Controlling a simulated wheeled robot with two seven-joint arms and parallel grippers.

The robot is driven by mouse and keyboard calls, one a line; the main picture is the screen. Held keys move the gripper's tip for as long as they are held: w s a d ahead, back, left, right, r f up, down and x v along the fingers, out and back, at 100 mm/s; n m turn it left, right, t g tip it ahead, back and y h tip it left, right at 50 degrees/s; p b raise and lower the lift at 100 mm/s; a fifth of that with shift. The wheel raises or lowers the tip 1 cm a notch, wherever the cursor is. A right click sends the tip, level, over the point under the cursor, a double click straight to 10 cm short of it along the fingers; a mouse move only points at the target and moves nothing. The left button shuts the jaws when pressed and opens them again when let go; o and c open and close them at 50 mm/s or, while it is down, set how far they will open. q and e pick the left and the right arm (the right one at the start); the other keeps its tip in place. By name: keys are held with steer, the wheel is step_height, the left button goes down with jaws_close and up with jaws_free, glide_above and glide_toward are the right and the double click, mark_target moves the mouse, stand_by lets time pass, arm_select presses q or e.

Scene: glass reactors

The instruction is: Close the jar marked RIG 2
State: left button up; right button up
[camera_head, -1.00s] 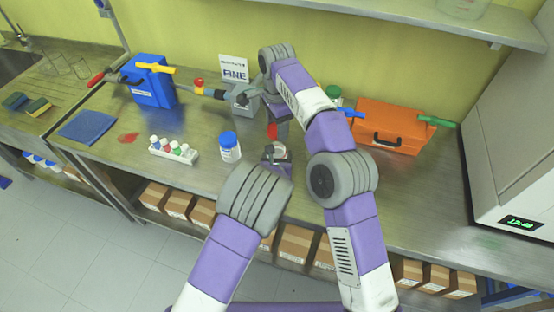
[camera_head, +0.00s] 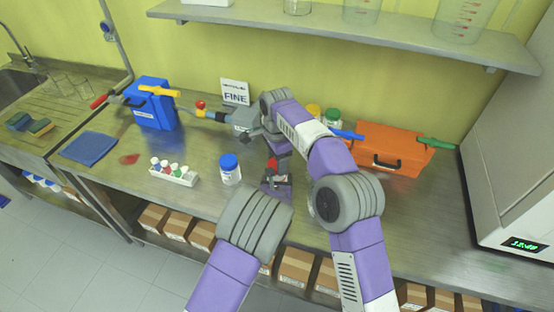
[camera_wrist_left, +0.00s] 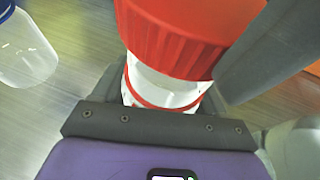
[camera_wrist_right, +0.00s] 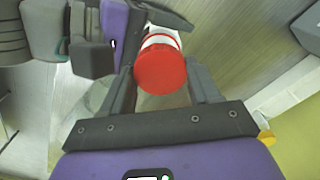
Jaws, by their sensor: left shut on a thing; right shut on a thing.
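A jar with a red lid (camera_head: 272,163) stands in front of me, between my two grippers. My left gripper (camera_head: 277,183) is shut on the jar body (camera_wrist_left: 165,88), which is white with a red stripe. My right gripper (camera_head: 271,147) comes from above and is shut on the red lid. In the left wrist view the red lid (camera_wrist_left: 190,35) sits over the jar's top. In the right wrist view the lid (camera_wrist_right: 160,71) lies between my right fingers. I cannot tell how tightly it is seated. The jar's marking is not readable.
A blue-lidded jar (camera_head: 230,168) stands just left. A vial rack (camera_head: 174,174), blue case (camera_head: 152,105) and FINE sign (camera_head: 235,93) are further left and back. Yellow-lidded (camera_head: 314,110) and green-lidded (camera_head: 333,118) jars stand behind my right arm, near an orange case (camera_head: 393,150).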

steer(key=shift+f, duration=0.85)
steer(key=shift+f, duration=1)
steer(key=shift+r, duration=0.1)
arm_select(q)
jaws_close()
arm_select(e)
steer(key=o, duration=0.7)
arm_select(q)
steer(key=shift+r, duration=0.1)
arm_select(e)
steer(key=o, duration=0.3)
steer(key=shift+s, duration=0.1)
arm_select(q)
steer(key=shift+a, duration=0.1)
arm_select(e)
steer(key=shift+s+r, duration=0.1)
